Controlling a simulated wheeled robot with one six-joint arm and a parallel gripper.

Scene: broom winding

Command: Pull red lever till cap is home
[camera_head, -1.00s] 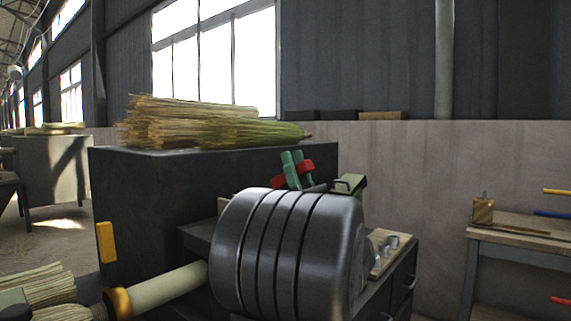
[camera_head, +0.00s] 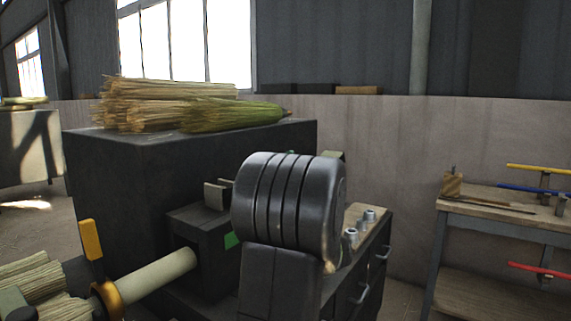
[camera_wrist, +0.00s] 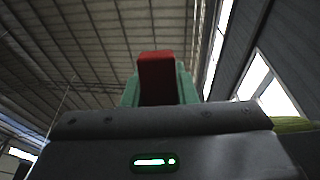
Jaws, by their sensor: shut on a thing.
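In the wrist view, my gripper (camera_wrist: 158,84) has its green fingers on either side of a red block, which looks like the grip of the red lever (camera_wrist: 156,72). The fingers are shut on it. In the head view, my dark rounded arm link hides the gripper and the held lever. A dark box with a green patch (camera_head: 232,240) shows just left of the link. I cannot make out a cap for certain. A pale cylinder (camera_head: 160,274) with an orange ring (camera_head: 108,300) and an upright yellow handle (camera_head: 92,240) is at lower left.
Broom bristle bundles (camera_head: 160,105) lie on a large dark cabinet (camera_head: 130,165). Small metal fittings (camera_head: 351,235) sit on a board at right of my arm. A workbench (camera_head: 480,214) at far right has yellow, blue and red handles (camera_head: 540,270). Floor shows between them.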

